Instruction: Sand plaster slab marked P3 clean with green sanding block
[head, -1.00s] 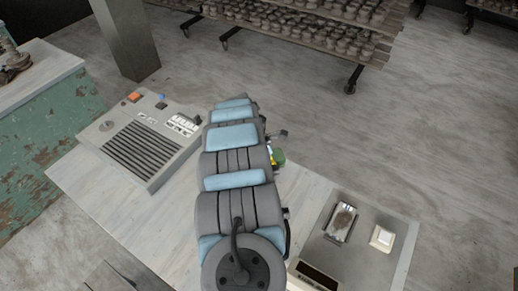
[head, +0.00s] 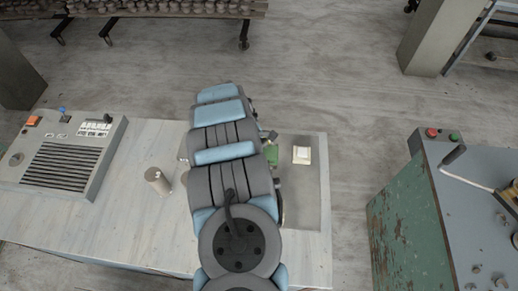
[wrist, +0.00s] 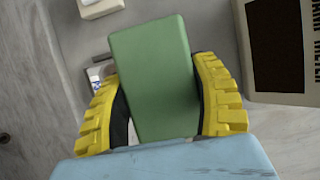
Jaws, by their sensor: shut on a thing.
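My gripper (wrist: 157,75) is shut on the green sanding block (wrist: 153,85), with yellow ribbed fingers on both sides of it. A sliver of the block (head: 271,153) shows beside my arm in the head view.
A grey metal plate (head: 308,205) covers the bench's right end and bears a small white square block (head: 301,154). A dark-screened meter (wrist: 279,45) stands right of my gripper. A cylinder (head: 157,180) and a slotted grey panel (head: 62,165) are to the left.

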